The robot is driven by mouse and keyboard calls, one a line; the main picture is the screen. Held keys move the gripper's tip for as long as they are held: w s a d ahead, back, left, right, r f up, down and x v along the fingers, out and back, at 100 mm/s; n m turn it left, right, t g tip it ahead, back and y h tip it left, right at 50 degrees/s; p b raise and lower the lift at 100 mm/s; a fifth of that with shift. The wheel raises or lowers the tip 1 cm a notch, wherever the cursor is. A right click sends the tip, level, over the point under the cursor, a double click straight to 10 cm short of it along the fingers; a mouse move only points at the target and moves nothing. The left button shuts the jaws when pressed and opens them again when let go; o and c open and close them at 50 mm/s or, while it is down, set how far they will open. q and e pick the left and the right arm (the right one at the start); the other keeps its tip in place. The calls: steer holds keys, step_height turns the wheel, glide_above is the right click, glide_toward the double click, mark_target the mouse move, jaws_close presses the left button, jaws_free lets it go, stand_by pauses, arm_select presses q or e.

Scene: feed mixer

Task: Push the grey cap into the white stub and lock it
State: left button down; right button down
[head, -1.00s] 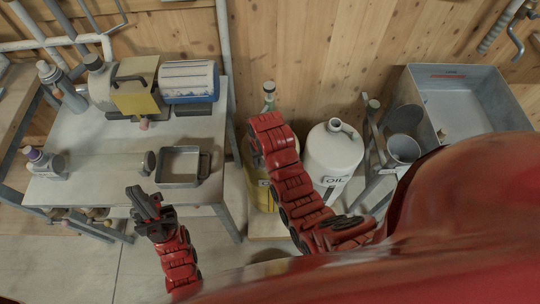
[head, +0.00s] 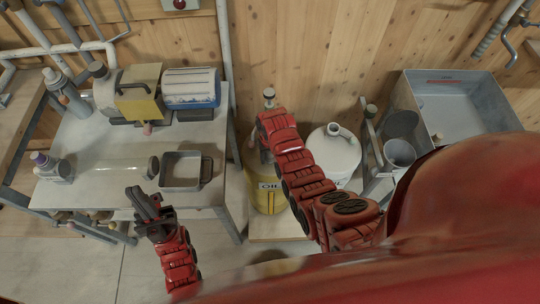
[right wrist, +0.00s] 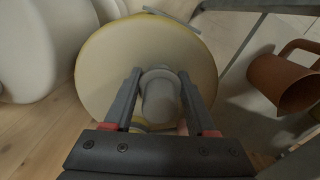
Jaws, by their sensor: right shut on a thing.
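The grey cap (right wrist: 158,102) is a short cylinder between the two fingers of my right gripper (right wrist: 160,80), which is shut on it. The white stub (right wrist: 158,73) shows as a pale ring just beyond the cap, over the round cream top of a yellow drum (right wrist: 95,85). Cap and stub appear in line; I cannot tell whether they touch or how deep the cap sits. In the head view the yellow drum (head: 268,201) is partly covered by my right arm, which hides the right gripper. My left gripper (head: 144,193) is open and empty, in front of the table.
A white oil canister (head: 334,152) stands right of the drum; its side shows in the right wrist view (right wrist: 30,55). A brown jug (right wrist: 285,82) lies to the right there. The table (head: 95,188) holds a square tray (head: 183,184) and a pump-like machine (head: 137,92).

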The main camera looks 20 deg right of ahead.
steer(key=shift+f, duration=0.2)
steer(key=shift+c, duration=1)
jaws_free()
